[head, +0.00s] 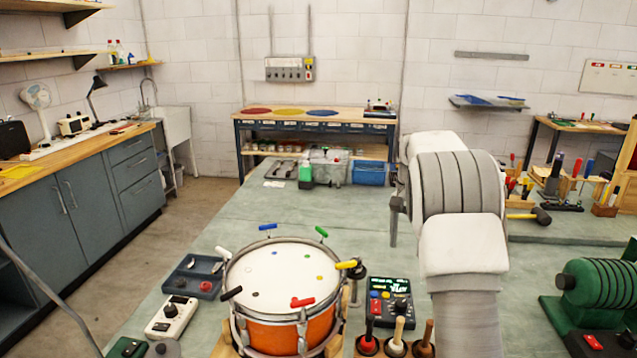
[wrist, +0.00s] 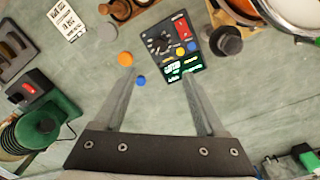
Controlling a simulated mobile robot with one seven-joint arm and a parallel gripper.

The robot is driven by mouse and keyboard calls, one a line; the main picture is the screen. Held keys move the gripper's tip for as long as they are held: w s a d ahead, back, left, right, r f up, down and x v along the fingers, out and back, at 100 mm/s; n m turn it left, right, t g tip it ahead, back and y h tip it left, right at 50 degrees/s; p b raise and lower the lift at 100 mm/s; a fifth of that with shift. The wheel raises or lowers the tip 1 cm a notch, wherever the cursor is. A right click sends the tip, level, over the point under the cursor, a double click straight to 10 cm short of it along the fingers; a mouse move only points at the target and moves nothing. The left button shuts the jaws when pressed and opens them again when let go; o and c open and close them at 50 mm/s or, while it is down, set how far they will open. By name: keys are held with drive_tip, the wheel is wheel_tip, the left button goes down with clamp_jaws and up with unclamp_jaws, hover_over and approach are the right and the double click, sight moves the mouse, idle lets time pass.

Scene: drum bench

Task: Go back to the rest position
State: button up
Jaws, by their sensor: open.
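My gripper (wrist: 156,100) is open in the wrist view, with its two fingers apart and nothing between them but the bench top. A black control box (wrist: 176,48) with a red switch and a lit green display is just beyond the fingertips. In the head view my arm rises at the right of centre, and the gripper's fingers cannot be made out clearly. The orange drum (head: 272,332) with a white head and coloured keys stands on the bench at lower centre. The same control box (head: 390,298) is to the right of the drum.
Several plungers (head: 396,340) stand in front of the control box. A dark tray (head: 194,277) and a white device (head: 172,316) lie left of the drum. A green machine (head: 600,285) is at the right. The bench behind the drum (head: 230,215) is largely clear.

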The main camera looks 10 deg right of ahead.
drive_tip(key=s+a+r+n+t, duration=0.2)
drive_tip(key=s+a+r, duration=0.3)
drive_tip(key=s+r, duration=0.25)
drive_tip(key=s+a+r+n+t, duration=0.1)
drive_tip(key=s+a+r+n, duration=0.2)
drive_tip(key=s+a+r, duration=0.4)
drive_tip(key=s+a+f+n+t, duration=0.1)
drive_tip(key=s+f+n, duration=0.1)
drive_tip(key=s, duration=0.7)
drive_tip(key=s+a+f+n+t, duration=0.2)
drive_tip(key=s+f, duration=0.1)
drive_tip(key=s, duration=0.7)
drive_tip(key=shift+s+a+n, duration=0.25)
drive_tip(key=shift+a+n, duration=0.05)
drive_tip(key=shift+n, duration=0.1)
